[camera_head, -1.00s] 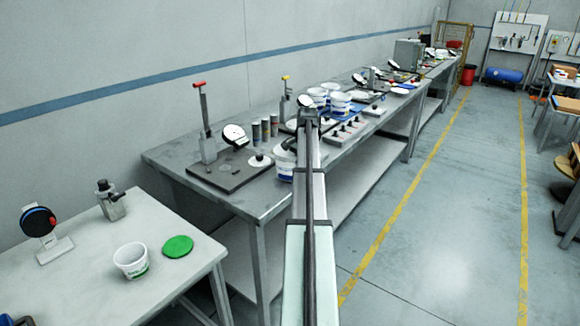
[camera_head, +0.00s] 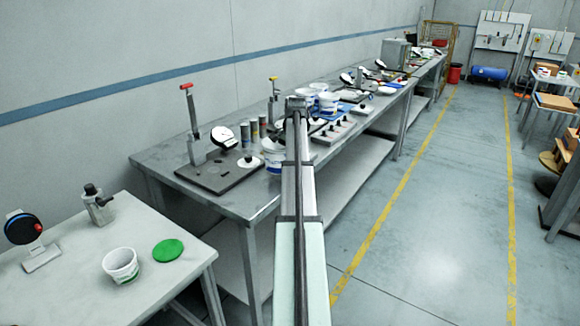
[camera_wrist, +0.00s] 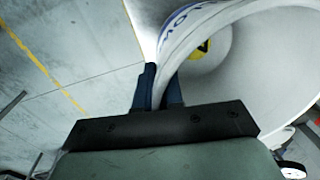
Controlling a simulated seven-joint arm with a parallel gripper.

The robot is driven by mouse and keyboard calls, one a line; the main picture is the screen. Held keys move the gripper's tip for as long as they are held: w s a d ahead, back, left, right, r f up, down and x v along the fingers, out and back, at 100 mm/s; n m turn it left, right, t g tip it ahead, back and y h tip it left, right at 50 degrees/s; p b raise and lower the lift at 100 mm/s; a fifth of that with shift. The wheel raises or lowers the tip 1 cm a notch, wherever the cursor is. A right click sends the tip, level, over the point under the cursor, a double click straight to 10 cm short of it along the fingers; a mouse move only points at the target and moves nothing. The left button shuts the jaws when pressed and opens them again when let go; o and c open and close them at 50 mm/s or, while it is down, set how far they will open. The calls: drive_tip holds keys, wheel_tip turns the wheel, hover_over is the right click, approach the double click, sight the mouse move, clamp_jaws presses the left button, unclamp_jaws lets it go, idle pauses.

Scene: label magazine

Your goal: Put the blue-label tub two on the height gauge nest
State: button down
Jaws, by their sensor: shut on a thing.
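In the wrist view my gripper (camera_wrist: 158,88) has its two dark fingers shut on the wall of a white tub (camera_wrist: 270,60). The tub shows blue lettering and a round yellow mark. In the head view the white tub with blue label (camera_head: 274,160) is partly behind my arm, beside the right end of a dark plate. My fingers are hidden there. I cannot tell for sure which fixture is the height gauge nest.
Several canisters (camera_head: 245,135) stand behind the tub. More white tubs (camera_head: 328,102) and knobbed fixtures (camera_head: 335,130) crowd the bench to the right. A nearer table holds a green-label tub (camera_head: 121,266), a green lid (camera_head: 168,250) and a black dial (camera_head: 22,230). The aisle floor is clear.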

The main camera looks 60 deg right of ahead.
wheel_tip(320, 180, up, 6)
drive_tip(key=shift+f, duration=0.25)
drive_tip(key=shift+w+a+r, duration=0.1)
drive_tip(key=shift+w+r, duration=0.1)
drive_tip(key=shift+r, duration=0.15)
wheel_tip(320, 180, up, 4)
drive_tip(key=n, duration=0.1)
hover_over(265, 150)
drive_tip(key=shift+d+f, duration=0.1)
drive_tip(key=shift+d, duration=0.1)
drive_tip(key=w+a+r+n, duration=0.1)
drive_tip(key=w+a+r, duration=0.3)
drive_tip(key=w+r, duration=0.45)
drive_tip(key=w+a+r, duration=0.3)
drive_tip(key=w+r, duration=0.4)
drive_tip(key=r, duration=0.2)
drive_tip(key=shift+m, duration=0.5)
drive_tip(key=f, duration=2.8)
drive_tip(key=shift+s+a+f, duration=0.25)
drive_tip(key=shift+a+f, duration=0.05)
drive_tip(key=shift+a, duration=0.05)
drive_tip(key=shift+f, duration=0.15)
